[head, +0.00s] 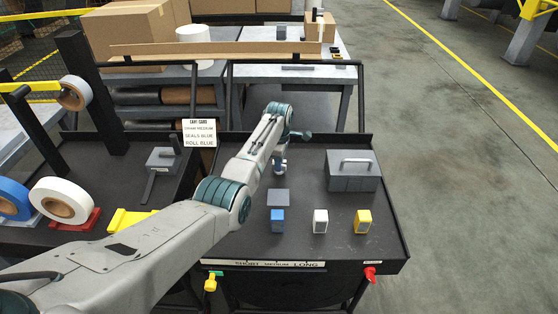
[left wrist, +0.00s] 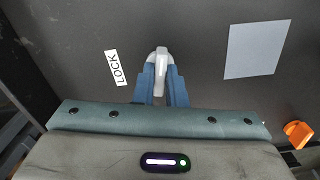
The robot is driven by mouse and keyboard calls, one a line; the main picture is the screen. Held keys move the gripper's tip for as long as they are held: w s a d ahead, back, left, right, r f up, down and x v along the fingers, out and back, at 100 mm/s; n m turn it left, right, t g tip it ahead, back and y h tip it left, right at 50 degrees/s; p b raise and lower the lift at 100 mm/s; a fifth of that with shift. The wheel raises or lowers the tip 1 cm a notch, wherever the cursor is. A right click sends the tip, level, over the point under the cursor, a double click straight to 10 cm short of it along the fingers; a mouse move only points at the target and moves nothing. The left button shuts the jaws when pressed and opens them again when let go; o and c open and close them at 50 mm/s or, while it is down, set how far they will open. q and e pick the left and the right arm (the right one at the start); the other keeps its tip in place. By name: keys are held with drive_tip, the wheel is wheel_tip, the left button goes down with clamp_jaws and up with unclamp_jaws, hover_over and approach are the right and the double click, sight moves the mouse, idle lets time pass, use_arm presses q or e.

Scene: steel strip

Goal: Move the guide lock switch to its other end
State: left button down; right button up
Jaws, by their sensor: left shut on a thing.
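The guide lock switch (left wrist: 161,60) shows in the left wrist view as a pale grey lever on a round base, beside a white LOCK label (left wrist: 117,68) to its left. My left gripper (left wrist: 161,88) has its two blue fingers shut on the lever, one on each side. My right gripper is in neither view.
Blue (head: 277,221), white (head: 320,221) and yellow (head: 362,221) blocks stand in front. A grey handled box (head: 352,171) stands at right. A SHORT MEDIUM LONG strip (head: 265,264) runs along the front edge, with a red knob (head: 370,274) near its right end. Tape rolls stand at left.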

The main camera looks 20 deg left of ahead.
use_arm(q)
drive_tip(key=m+p, duration=0.1)
drive_tip(key=m, duration=0.1)
drive_tip(key=shift+r+m, duration=0.1)
drive_tip(key=shift+m, duration=0.3)
drive_tip(key=m+p, duration=0.1)
drive_tip(key=m, duration=0.1)
drive_tip(key=shift+m, duration=0.4)
drive_tip(key=m+p, duration=0.1)
drive_tip(key=m, duration=0.4)
drive_tip(key=shift+m, duration=0.3)
drive_tip(key=c, duration=1.5)
unclamp_jaws()
wheel_tip(320, 180, up, 11)
drive_tip(key=shift+f, duration=0.15)
